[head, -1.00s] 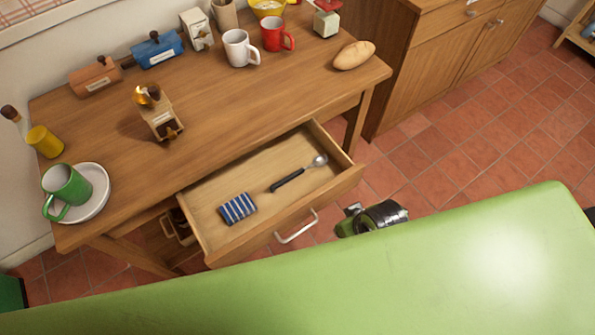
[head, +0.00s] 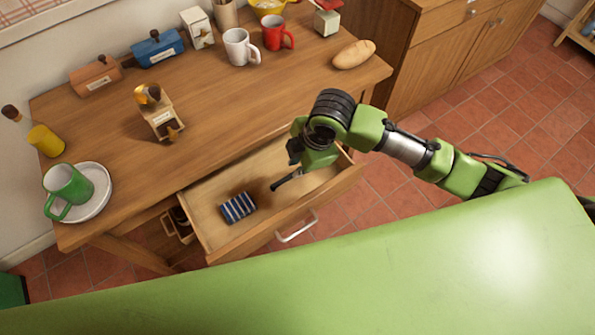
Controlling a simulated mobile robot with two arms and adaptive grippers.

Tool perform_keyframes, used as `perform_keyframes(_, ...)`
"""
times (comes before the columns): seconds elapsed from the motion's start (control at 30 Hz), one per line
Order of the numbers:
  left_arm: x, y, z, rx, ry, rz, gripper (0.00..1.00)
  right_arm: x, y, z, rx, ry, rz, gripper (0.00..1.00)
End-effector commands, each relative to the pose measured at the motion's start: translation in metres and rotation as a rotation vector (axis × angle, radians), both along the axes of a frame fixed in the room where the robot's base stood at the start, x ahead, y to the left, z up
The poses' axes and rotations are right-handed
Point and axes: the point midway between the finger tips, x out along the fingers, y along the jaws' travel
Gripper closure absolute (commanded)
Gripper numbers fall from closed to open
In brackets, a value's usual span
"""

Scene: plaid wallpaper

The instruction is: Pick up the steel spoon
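The steel spoon lies in the open drawer (head: 215,205) of the wooden table. Only the end of its black handle (head: 284,183) shows; the steel bowl is hidden behind my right arm. My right gripper (head: 297,152) is over the right half of the drawer, above the spoon. Its fingers point down and are mostly hidden by the wrist, so I cannot tell whether they are open or shut, or whether they touch the spoon. My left gripper is not in view.
A blue striped cloth (head: 238,207) lies in the drawer, left of the spoon. The drawer front has a metal handle (head: 297,227). Red floor tiles lie to the right.

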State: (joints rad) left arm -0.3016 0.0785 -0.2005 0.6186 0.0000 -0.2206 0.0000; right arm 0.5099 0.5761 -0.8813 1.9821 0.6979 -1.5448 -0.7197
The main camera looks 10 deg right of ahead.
Motion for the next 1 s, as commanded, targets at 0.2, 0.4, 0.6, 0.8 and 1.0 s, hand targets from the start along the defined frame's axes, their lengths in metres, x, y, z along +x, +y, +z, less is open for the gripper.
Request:
perform_keyframes(0.2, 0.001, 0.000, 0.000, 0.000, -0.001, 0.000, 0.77, 0.033, -0.045, 0.010, -0.132, 0.004, 0.128, 0.86)
perform_keyframes(0.4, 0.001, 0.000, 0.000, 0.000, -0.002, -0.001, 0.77, 0.040, -0.055, 0.003, -0.160, 0.015, 0.157, 0.86)
perform_keyframes(0.6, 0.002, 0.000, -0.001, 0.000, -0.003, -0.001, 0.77, 0.046, -0.052, -0.036, -0.158, 0.017, 0.157, 0.86)
perform_keyframes(0.8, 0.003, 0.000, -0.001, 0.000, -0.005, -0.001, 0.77, 0.052, -0.051, -0.065, -0.158, 0.014, 0.157, 0.86)
perform_keyframes(1.0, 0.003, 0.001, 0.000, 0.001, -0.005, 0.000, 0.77, 0.055, -0.051, -0.078, -0.159, 0.013, 0.156, 0.86)
